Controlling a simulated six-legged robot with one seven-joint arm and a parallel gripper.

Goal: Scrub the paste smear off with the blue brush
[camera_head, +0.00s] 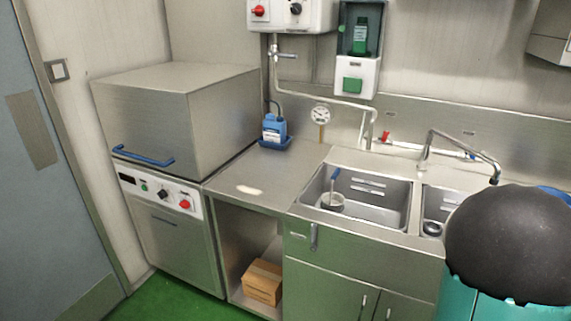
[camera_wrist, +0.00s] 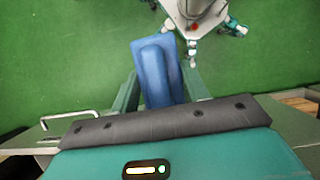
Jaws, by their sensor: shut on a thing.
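The paste smear (camera_head: 249,190) is a small pale streak on the bare steel counter (camera_head: 282,168), left of the sink, in the head view. In the wrist view my gripper (camera_wrist: 161,92) is shut on a blue block-shaped thing, which I take to be the blue brush (camera_wrist: 153,66). It sticks out past the fingers, above the green floor. Its bristles cannot be made out. The gripper's fingers do not show in the head view, where my dark and teal arm part fills the lower right. The brush is away from the smear.
A hooded steel machine (camera_head: 175,105) stands left of the counter. A blue bottle (camera_head: 272,130) sits at the counter's back. The sink (camera_head: 370,197) holds a blue-handled item (camera_head: 334,190). A tap (camera_head: 460,140) rises behind it. A cardboard box (camera_head: 262,281) lies below.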

